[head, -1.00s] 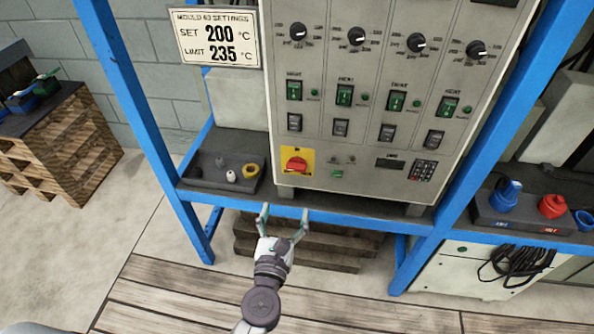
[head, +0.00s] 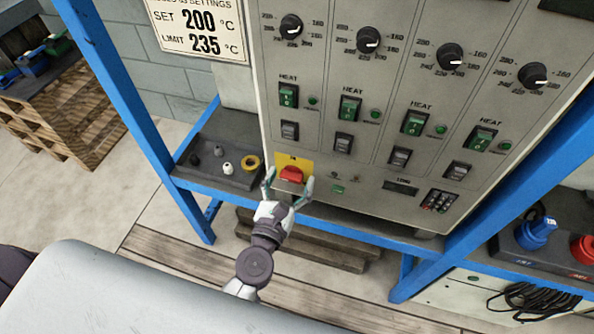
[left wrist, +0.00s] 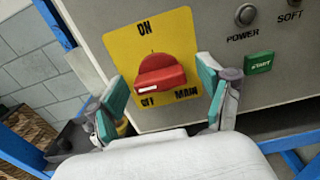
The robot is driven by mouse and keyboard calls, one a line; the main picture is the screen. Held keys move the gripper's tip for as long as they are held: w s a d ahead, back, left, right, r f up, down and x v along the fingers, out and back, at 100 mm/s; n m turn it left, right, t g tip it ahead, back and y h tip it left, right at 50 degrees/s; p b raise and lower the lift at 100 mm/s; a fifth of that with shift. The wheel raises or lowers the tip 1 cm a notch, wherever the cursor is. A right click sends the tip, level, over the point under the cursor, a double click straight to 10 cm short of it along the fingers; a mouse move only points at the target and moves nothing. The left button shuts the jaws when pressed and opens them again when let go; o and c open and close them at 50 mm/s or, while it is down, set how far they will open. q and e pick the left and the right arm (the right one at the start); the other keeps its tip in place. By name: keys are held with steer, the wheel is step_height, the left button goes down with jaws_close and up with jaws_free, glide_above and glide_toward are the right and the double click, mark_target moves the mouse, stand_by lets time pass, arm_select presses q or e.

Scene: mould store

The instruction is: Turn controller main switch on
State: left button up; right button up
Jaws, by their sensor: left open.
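The controller (head: 375,140) is a grey panel on a blue frame. Its main switch (head: 292,174) is a red knob on a yellow plate at the panel's lower left. In the left wrist view the red main switch (left wrist: 160,75) has its white mark by OFF at the lower left; ON is at the top of the yellow plate (left wrist: 120,47). My left gripper (head: 289,185) is open, with one finger on each side of the knob and gaps left between them. In the left wrist view the fingers of the left gripper (left wrist: 162,100) show teal pads. My right gripper is not in view.
A dark tray (head: 205,175) with small parts sits left of the panel. Blue frame posts (head: 115,90) stand either side. A settings sign (head: 200,30) hangs upper left.

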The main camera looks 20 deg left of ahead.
arm_select(q)
steer(key=shift+s+r, duration=0.1)
steer(key=shift+s, duration=0.1)
steer(key=c, duration=0.3)
steer(key=shift+c, duration=1.4)
steer(key=c, duration=0.5)
steer(key=shift+c, duration=0.4)
steer(key=shift+m+p, duration=0.35)
steer(key=shift+m, duration=0.45)
steer(key=m+p, duration=0.1)
steer(key=m, duration=0.2)
steer(key=shift+r, duration=0.1)
steer(key=m+p, duration=0.2)
steer(key=m, duration=0.1)
steer(key=shift+d+m, duration=0.1)
steer(key=shift+m, duration=0.3)
steer(key=m+p, duration=0.2)
steer(key=m, duration=0.3)
steer(key=shift+f+m+p, duration=0.2)
steer(key=shift+m+p, duration=0.9)
steer(key=shift+m, duration=1.1)
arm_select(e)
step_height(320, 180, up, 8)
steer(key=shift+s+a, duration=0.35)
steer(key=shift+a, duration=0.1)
